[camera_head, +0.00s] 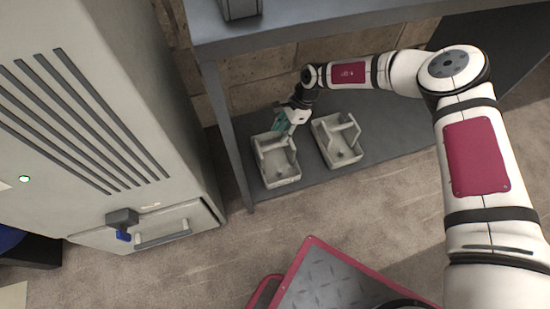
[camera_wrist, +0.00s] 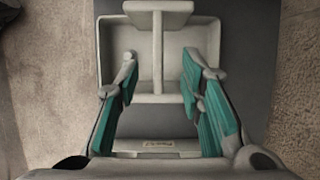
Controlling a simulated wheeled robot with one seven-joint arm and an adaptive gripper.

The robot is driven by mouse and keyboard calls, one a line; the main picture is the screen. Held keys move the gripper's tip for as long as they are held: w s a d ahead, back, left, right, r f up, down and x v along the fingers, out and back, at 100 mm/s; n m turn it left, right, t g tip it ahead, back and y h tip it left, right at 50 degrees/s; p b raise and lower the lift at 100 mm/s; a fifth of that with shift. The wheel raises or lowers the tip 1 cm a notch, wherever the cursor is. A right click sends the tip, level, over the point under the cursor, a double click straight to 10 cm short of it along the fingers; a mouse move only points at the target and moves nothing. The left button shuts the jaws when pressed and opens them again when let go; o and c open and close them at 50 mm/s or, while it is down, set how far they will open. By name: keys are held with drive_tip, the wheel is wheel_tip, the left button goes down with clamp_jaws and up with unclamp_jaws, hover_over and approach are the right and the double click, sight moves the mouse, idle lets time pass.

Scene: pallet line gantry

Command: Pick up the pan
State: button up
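Two pale grey open pans, each with a raised handle-like bar across it, stand side by side on a low dark shelf in the head view: a left pan (camera_head: 281,178) and a right pan (camera_head: 331,152). My gripper (camera_head: 284,135) is over the back part of the left pan. In the wrist view a pan (camera_wrist: 212,40) fills the middle, with its upright bar (camera_wrist: 157,50) running between the lines of my fingers. I cannot tell whether the fingers touch the pan.
The low shelf (camera_head: 376,153) lies under a grey upper top (camera_head: 300,22), with a leg (camera_head: 232,140) near the left pan. A tall pale cabinet (camera_head: 130,90) with a drawer handle (camera_head: 163,238) stands at left. A brick wall is behind.

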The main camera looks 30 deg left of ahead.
sight(276, 144)
drive_tip(key=shift+b+x, duration=1.9)
drive_tip(key=shift+x, duration=1.95)
drive_tip(key=shift+d+f, duration=0.2)
drive_tip(key=shift+f, duration=0.1)
clamp_jaws()
